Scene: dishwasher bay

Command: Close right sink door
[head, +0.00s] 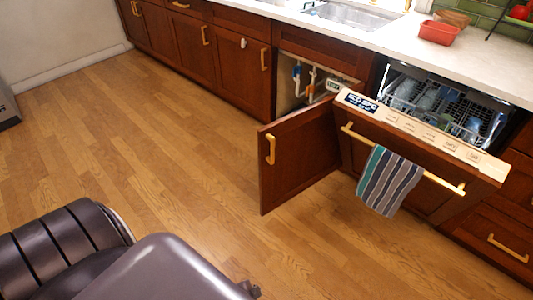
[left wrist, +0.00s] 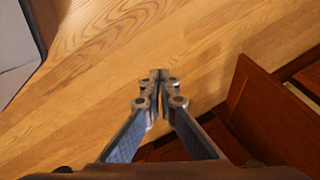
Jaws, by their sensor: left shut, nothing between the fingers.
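The right sink door (head: 300,155) is a dark red-brown wooden panel with a brass handle (head: 270,149) near its free edge. It stands wide open, swung out over the floor, hinged on the side near the dishwasher. The sink cabinet opening (head: 290,92) behind it shows pipes inside. My left gripper (left wrist: 155,100) is shut and empty over the wood floor in the left wrist view. A red-brown wooden panel (left wrist: 265,115) lies to its right there; I cannot tell which one. My left gripper's fingers do not show in the head view. My right gripper is not in view.
The dishwasher door (head: 395,150) is tilted partly open right beside the sink door, with a striped towel (head: 388,182) on its bar. The left sink door (head: 242,72) is closed. The floor (head: 150,130) in front is clear. A sink (head: 352,14) is set in the counter.

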